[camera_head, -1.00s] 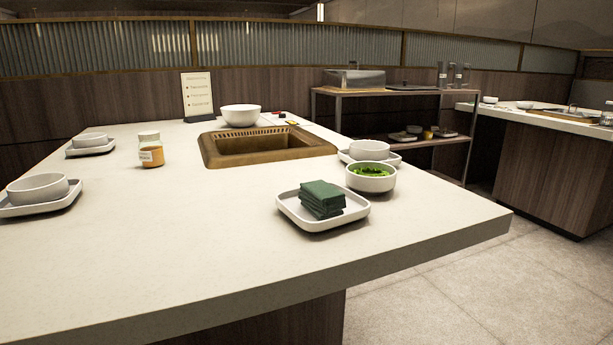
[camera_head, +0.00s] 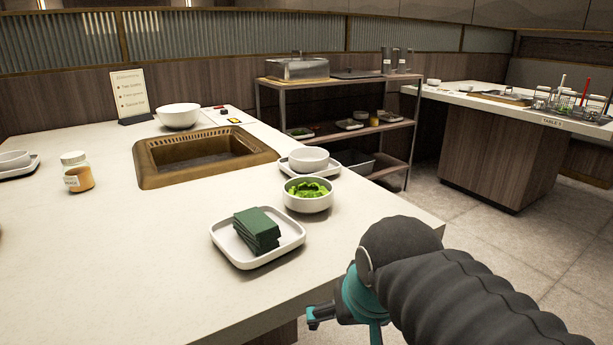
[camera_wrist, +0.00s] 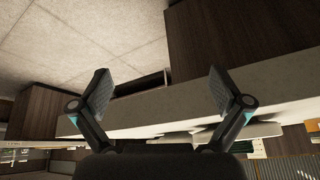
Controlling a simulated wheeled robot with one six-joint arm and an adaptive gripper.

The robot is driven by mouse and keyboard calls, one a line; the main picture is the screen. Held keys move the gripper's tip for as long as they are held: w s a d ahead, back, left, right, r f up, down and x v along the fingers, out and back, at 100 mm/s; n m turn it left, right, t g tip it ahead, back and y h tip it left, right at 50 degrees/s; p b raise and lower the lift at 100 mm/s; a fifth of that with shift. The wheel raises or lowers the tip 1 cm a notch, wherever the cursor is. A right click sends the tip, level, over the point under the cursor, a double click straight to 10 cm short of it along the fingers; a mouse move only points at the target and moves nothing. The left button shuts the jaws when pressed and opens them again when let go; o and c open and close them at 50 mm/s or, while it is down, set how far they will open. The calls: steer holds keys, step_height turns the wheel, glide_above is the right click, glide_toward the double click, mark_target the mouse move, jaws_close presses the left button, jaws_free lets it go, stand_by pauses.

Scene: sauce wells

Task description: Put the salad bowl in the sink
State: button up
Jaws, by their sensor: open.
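The salad bowl (camera_head: 308,199) is a white bowl with green leaves in it. It stands on the pale counter near the right edge, in front of a plate with an empty white bowl. The sink (camera_head: 158,178) is a brown, brass-like recessed basin to the left of and behind the salad bowl. My gripper (camera_head: 345,315) is low in front of the counter's near edge, apart from the bowl; my arm hides part of it. In the wrist view my gripper (camera_wrist: 162,95) has its two fingers spread wide with nothing between them.
A square white plate (camera_head: 231,246) with folded green napkins (camera_head: 257,229) sits in front of the salad bowl. An empty white bowl (camera_head: 309,159) stands behind it. A jar (camera_head: 77,172) and a larger white bowl (camera_head: 178,115) stand near the sink.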

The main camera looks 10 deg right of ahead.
step_height(320, 180, up, 5)
steer(key=w+m+p, duration=0.1)
steer(key=w+p, duration=0.1)
step_height(320, 180, up, 17)
steer(key=m+g+h, duration=0.2)
steer(key=m+g, duration=0.2)
steer(key=m, duration=1.6)
glide_above(306, 189)
steer(key=s+a, duration=0.3)
steer(key=s, duration=0.2)
steer(key=b+x, duration=0.2)
steer(key=x, duration=1.1)
steer(key=shift+a+f+b, duration=0.1)
steer(key=shift+f+b, duration=0.2)
steer(key=shift+b, duration=0.05)
steer(key=shift+s, duration=0.1)
jaws_close()
